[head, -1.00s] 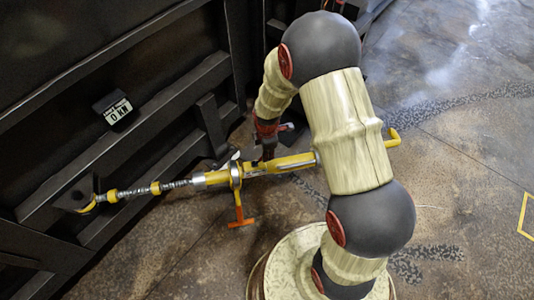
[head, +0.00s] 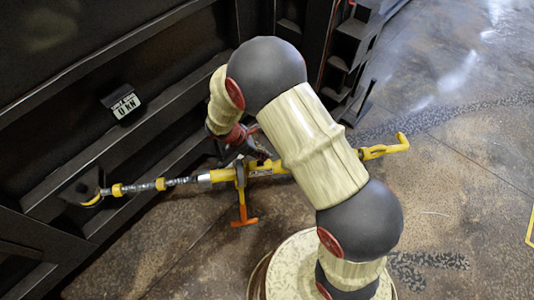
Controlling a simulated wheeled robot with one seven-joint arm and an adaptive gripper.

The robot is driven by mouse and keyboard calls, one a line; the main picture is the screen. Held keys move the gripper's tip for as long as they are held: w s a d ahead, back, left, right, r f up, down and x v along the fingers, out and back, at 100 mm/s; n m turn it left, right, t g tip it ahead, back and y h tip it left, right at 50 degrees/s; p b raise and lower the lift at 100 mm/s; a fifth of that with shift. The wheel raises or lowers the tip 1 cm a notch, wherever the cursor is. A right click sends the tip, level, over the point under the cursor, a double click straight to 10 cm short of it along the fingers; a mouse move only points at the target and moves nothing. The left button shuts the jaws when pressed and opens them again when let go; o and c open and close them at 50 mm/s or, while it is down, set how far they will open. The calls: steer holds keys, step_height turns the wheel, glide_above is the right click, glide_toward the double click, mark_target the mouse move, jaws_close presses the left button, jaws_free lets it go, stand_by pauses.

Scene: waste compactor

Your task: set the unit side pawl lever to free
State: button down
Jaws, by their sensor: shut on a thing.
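The yellow tensioning unit (head: 265,168) lies at a slant, joined by a chain (head: 140,187) to a dark wall bracket on the left. Its yellow handle with an orange cross grip (head: 243,222) hangs down toward the floor. My gripper (head: 243,157) is at the unit's ratchet, just above the handle's root, with its dark fingers shut. The small pawl lever is hidden at the fingers; its setting cannot be made out. My arm covers part of the unit's right half.
The unit's yellow hooked end (head: 387,148) sticks out right of my arm. The concrete floor (head: 450,200) on the right is clear.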

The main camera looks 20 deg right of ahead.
steer(key=shift+w+a+h, duration=0.15)
steer(key=shift+a+h, duration=0.2)
steer(key=shift+h, duration=0.05)
steer(key=shift+r, duration=0.1)
steer(key=c, duration=1.8)
jaws_free()
steer(key=shift+c, duration=0.2)
steer(key=v, duration=1.2)
steer(key=shift+a, duration=0.1)
